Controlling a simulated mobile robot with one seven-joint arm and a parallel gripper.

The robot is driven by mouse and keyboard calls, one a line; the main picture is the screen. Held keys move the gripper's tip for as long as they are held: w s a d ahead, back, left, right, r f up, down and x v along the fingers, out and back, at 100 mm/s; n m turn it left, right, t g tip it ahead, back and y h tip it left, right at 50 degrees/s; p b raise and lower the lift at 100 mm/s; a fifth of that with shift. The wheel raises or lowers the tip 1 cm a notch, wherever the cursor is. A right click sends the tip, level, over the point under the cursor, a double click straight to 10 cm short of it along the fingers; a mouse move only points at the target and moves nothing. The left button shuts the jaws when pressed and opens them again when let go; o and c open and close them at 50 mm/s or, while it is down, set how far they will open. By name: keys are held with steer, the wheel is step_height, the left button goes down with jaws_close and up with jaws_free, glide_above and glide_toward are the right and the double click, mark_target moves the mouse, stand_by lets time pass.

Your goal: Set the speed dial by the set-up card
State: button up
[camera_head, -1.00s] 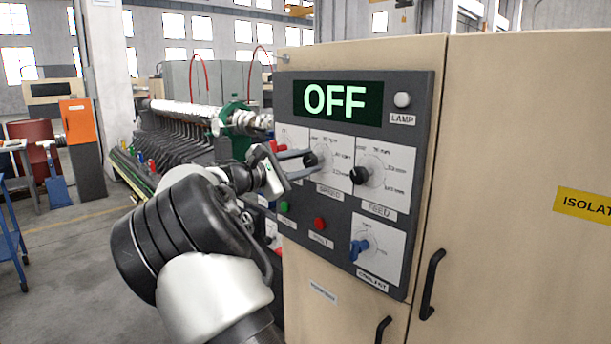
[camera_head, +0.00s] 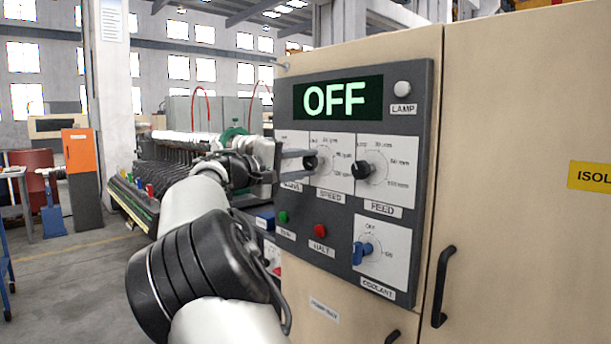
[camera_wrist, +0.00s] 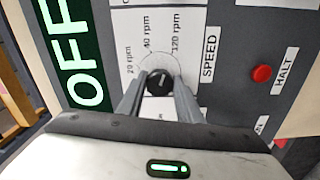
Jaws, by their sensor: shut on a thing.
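The speed dial (camera_head: 311,163) is a small black knob on a white plate labelled SPEED, on the dark control panel (camera_head: 341,235). It also shows in the wrist view (camera_wrist: 159,82), with 20, 40 and 120 rpm marks around it. My gripper (camera_wrist: 158,90) has one finger on each side of the knob and is shut on it. A short white mark shows on the knob; which rpm mark it points to I cannot tell. The display (camera_head: 338,98) reads OFF. No readable set-up card shows; a white sheet (camera_head: 113,20) hangs on the pillar, its text too small.
The black FEED knob (camera_head: 362,170) is close to the right of the speed dial. Below are a green button (camera_head: 283,216), the red HALT button (camera_head: 320,230) and the blue COOLANT knob (camera_head: 362,253). A lamp (camera_head: 402,88) is top right. A black door handle (camera_head: 443,287) sticks out further right.

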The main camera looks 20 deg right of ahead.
steer(key=shift+f+m+b, duration=0.15)
steer(key=shift+m+b, duration=0.5)
steer(key=shift+m, duration=0.15)
steer(key=o, duration=1)
steer(key=shift+o, duration=0.2)
steer(key=p+v, duration=0.1)
steer(key=v, duration=1.6)
steer(key=shift+a, duration=0.2)
steer(key=shift+s, duration=0.1)
